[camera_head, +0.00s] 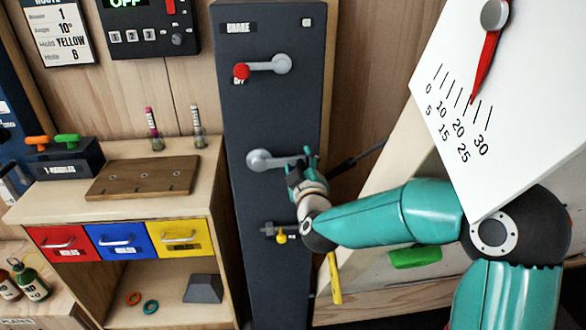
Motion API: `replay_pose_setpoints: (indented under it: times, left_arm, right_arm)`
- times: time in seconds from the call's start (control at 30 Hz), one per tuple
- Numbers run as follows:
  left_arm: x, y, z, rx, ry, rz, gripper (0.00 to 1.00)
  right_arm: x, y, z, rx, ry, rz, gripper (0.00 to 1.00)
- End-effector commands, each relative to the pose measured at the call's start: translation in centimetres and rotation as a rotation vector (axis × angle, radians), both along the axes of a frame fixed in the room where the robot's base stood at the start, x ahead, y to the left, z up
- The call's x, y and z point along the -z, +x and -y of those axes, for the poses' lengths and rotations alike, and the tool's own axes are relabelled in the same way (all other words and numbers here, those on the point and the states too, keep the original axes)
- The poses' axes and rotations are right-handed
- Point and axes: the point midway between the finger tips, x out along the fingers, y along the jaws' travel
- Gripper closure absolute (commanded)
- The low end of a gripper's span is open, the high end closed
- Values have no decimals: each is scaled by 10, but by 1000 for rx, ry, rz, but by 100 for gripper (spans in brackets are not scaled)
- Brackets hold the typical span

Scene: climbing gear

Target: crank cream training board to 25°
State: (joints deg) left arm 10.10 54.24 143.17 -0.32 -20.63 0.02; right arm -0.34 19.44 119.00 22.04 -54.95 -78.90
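A dark column (270,110) carries a grey crank (262,160) whose arm points right. My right gripper (304,170) is at the outer end of that crank, where its fingers overlap the handle. The handle is mostly hidden, so I cannot tell whether the fingers are closed on it. The white angle scale (530,90) at upper right has a red needle (487,68), its tip near the 20 to 25 marks. The tilted cream board (398,150) is partly hidden behind my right arm and the scale. My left gripper is not in view.
A red-knobbed brake lever (268,66) sits above the crank, and a yellow-knobbed pin (281,237) below it. A green hold (415,257) shows below my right arm. A wooden cabinet (125,280) with red, blue and yellow drawers stands left of the column.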

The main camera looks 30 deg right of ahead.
Motion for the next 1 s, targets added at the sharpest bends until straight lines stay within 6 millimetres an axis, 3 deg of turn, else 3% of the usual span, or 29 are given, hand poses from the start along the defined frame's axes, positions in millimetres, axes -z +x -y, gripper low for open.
replay_pose_setpoints:
  times: [0.03,0.8,0.83,1.0]
  left_arm:
    - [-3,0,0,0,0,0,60]
    - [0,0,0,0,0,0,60]
    - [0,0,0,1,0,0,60]
    - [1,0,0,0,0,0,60]
  right_arm:
    - [-15,1,0,1,0,23,45]
    - [-7,-3,3,9,5,9,45]
    - [-6,-5,16,8,15,15,45]
    - [-5,-9,15,11,13,13,45]
